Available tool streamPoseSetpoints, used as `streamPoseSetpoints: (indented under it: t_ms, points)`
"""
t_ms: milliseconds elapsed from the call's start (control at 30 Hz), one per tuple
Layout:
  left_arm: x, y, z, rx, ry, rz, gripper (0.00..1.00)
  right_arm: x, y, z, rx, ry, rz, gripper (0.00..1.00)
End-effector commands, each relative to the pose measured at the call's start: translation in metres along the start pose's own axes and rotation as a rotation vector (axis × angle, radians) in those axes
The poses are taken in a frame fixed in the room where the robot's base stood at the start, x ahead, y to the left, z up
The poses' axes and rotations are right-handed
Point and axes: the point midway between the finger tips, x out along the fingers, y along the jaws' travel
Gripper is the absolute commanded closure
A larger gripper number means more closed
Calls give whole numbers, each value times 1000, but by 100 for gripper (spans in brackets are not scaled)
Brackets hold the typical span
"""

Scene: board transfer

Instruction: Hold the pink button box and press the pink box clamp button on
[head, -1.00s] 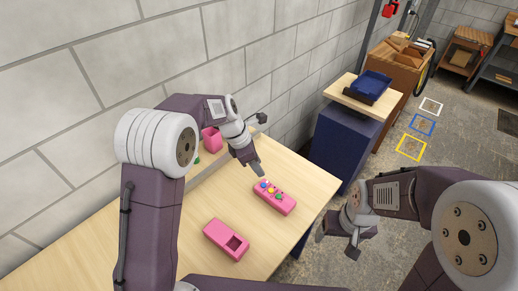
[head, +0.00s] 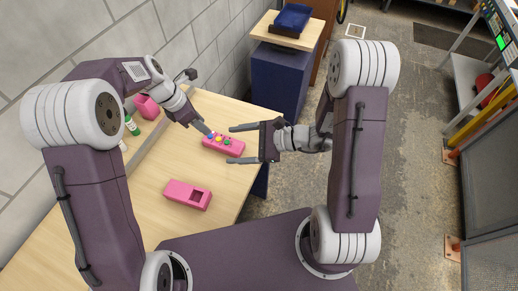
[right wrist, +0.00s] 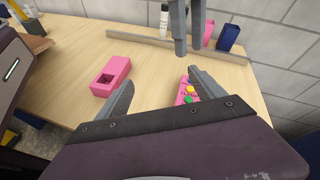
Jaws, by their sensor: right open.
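The pink button box (head: 234,151) lies on the table with blue, yellow and green buttons on top. It also shows in the right wrist view (right wrist: 182,98), partly hidden by a finger. My left gripper (head: 207,131) looks shut, its tips pointing down just above the box's blue-button end. It hangs at the top of the right wrist view (right wrist: 188,52). My right gripper (head: 231,144) is open, its fingers reaching from the right toward the box. I cannot tell whether the fingers touch it.
A second pink box (head: 180,198) with a square opening lies nearer on the table (head: 150,215). A pink cup-like container (head: 147,106) and small bottles (head: 131,125) stand behind a low ledge by the wall. A blue cabinet (head: 277,85) stands beyond the table.

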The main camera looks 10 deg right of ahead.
Motion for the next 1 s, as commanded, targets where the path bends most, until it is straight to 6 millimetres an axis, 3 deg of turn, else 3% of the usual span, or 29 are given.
streamPoseSetpoints:
  t_ms: [67,133,300,433,567,800,1000]
  points:
    - [0,0,0,0,0,0,64,-8,-20,-39,161,20,-133,22]
    - [0,0,0,0,0,0,64,-15,-23,-68,263,44,-194,22]
    - [0,0,0,0,0,0,64,-25,-10,-101,385,59,-227,22]
    - [0,0,0,0,0,0,64,-29,-11,-104,394,62,-240,22]
    - [0,0,0,0,0,0,64,-19,-13,-105,392,61,-235,22]
    - [0,0,0,0,0,0,64,28,-22,-109,389,62,-231,22]
    - [0,0,0,0,0,0,64,54,-28,-112,390,62,-234,22]
